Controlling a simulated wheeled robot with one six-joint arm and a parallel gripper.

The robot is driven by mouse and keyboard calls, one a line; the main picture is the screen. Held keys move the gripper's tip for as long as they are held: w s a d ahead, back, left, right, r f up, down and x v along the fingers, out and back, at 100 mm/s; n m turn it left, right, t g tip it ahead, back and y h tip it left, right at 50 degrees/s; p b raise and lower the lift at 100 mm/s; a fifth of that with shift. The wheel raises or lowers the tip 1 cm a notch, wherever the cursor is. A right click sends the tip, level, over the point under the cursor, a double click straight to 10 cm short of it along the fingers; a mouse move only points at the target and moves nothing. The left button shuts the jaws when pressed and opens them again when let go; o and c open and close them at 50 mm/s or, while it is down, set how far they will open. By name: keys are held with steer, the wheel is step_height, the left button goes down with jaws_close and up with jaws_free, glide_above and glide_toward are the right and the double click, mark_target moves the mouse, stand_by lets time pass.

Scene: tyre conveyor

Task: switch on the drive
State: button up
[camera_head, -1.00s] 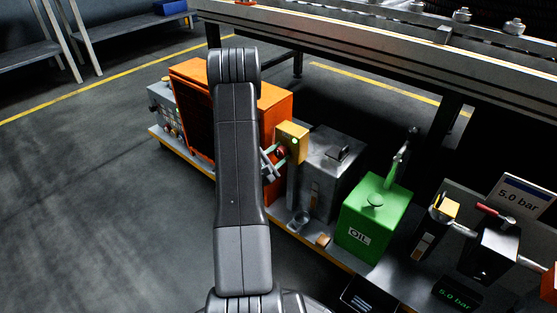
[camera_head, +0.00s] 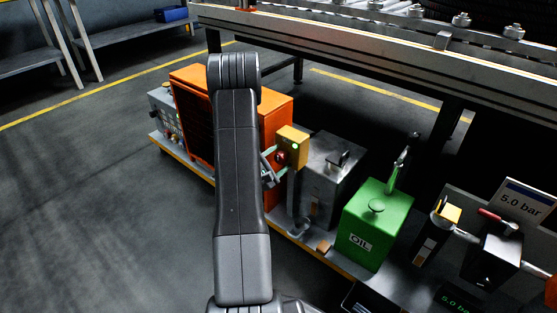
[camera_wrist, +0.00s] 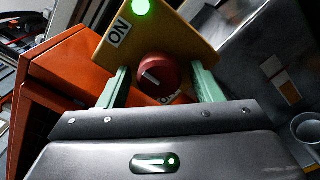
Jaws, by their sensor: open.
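The drive switch is a yellow box (camera_head: 291,140) with a red rotary knob (camera_head: 281,158), beside the orange cabinet. A second label below the knob is partly hidden. The red knob (camera_wrist: 157,70) has a short white mark slanting on its face. My gripper (camera_wrist: 158,84) is open, with one pale green finger on each side of the knob. I cannot tell whether the fingers touch it. In the head view my gripper (camera_head: 273,166) is at the knob, partly behind my arm.
An orange cabinet (camera_head: 278,108) stands behind and left of the switch. A grey metal box (camera_head: 328,175) and a green oil can (camera_head: 374,225) stand to the right. The conveyor frame (camera_head: 400,50) runs above. Open floor (camera_head: 80,200) lies to the left.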

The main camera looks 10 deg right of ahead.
steer(key=p+v, duration=0.3)
steer(key=v, duration=1)
steer(key=shift+s+a, duration=0.25)
steer(key=shift+a, duration=0.05)
steer(key=b+x, duration=0.3)
steer(key=x, duration=1.1)
steer(key=shift+a, duration=0.1)
